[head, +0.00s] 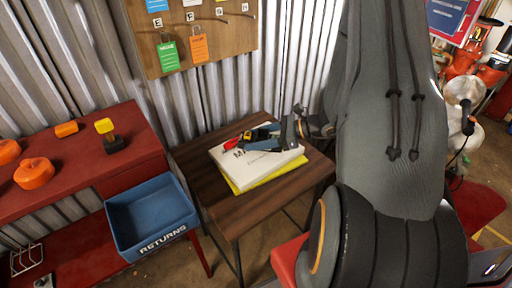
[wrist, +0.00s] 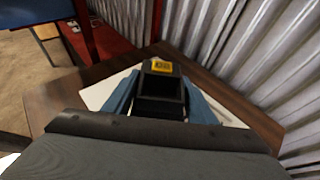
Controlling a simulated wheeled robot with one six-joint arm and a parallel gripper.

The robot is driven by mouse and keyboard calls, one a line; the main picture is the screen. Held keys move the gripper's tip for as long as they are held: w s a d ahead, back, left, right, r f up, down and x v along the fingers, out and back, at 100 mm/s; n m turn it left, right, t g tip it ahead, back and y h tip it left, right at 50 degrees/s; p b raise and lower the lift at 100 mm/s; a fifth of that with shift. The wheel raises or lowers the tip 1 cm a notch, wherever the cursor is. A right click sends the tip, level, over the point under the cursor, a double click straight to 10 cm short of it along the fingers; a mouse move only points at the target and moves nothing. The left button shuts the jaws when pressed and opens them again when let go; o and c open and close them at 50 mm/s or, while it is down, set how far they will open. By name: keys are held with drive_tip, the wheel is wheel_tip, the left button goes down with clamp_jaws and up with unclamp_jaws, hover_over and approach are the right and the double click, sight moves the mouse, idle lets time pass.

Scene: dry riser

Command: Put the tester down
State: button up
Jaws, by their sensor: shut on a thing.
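The tester (wrist: 161,88) is a black block with a yellow label at its far end. In the wrist view it sits between the two blue fingers of my gripper (wrist: 163,103), which is shut on it. In the head view my gripper (head: 262,137) is low over a white book or binder (head: 240,172) on a small brown wooden table (head: 250,208). Only a little black and yellow of the tester (head: 246,136) shows there, partly hidden by the fingers. I cannot tell whether it touches the book.
A yellow folder (head: 272,173) lies under the book. A blue RETURNS bin (head: 150,215) stands left of the table. A red bench (head: 75,170) holds orange caps and a yellow-and-black item (head: 108,137). A corrugated wall and a tag board (head: 195,40) stand behind. The table's front is clear.

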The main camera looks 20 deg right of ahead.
sight(256, 154)
drive_tip(key=shift+f+p, duration=0.3)
drive_tip(key=shift+f, duration=1.7)
drive_tip(key=shift+f, duration=0.15)
drive_tip(key=o, duration=1.3)
drive_tip(key=shift+c, duration=0.2)
